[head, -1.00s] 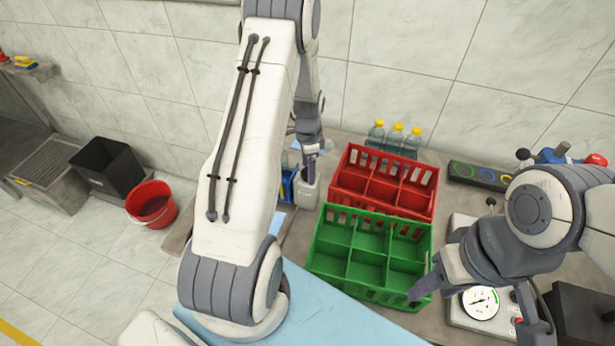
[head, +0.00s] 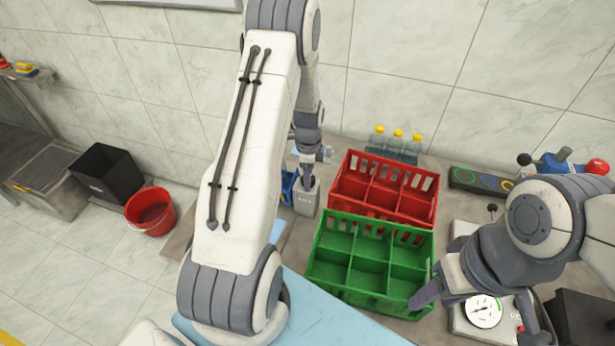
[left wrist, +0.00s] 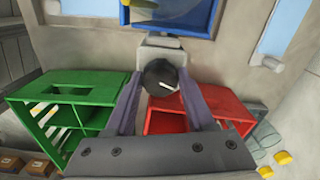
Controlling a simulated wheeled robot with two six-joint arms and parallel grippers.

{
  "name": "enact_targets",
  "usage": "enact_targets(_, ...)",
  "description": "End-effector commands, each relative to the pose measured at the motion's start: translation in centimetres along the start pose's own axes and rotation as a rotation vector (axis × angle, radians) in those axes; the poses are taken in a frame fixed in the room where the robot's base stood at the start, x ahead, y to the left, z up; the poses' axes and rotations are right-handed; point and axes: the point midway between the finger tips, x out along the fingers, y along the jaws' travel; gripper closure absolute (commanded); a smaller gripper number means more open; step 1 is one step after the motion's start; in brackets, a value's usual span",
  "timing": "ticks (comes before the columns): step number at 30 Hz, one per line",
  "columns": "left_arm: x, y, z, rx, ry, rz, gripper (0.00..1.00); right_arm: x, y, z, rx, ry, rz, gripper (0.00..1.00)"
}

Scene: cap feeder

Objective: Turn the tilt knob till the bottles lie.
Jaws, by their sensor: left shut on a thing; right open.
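The tilt knob (left wrist: 160,76) is round and black with a white pointer line, seen in the left wrist view on a pale grey housing. My left gripper (left wrist: 163,84) has one finger on each side of the knob and is shut on it. In the head view the left gripper (head: 307,184) is over the grey box (head: 305,202), and hides the knob. Several clear bottles (head: 397,146) with yellow caps stand upright behind the red crate. My right gripper (head: 430,291) is open and empty by the green crate's right side.
A red crate (head: 345,183) and a green crate (head: 310,262) stand right of the grey box. A blue frame (left wrist: 125,15) lies beyond the knob. A gauge (head: 483,311) and a blue device with a red knob (head: 598,166) are at the right.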

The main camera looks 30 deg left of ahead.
Motion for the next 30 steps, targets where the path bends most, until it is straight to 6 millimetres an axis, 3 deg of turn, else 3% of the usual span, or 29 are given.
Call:
enact_targets(9,-0.01,-0.01,0.02,0.446,0.0,0.0,1.0,-0.2,-0.01,-0.01,0.0,0.0,0.0,0.5)
enact_targets(18,0.01,-0.02,0.02,0.497,0.0,0.0,1.0,-0.19,-0.01,-0.01,0.0,0.0,0.0,0.5)
enact_targets(19,0.01,-0.02,0.02,0.497,0.0,0.0,0.42,-0.19,-0.01,-0.01,0.0,0.0,0.0,0.5)
enact_targets(21,0.01,-0.01,0.02,0.496,0.0,0.0,0.22,-0.19,-0.01,-0.01,0.0,0.0,0.0,0.5)
enact_targets(30,0.0,-0.01,0.0,0.483,0.0,0.0,0.22,-0.2,-0.01,-0.01,0.0,0.0,0.0,0.5)
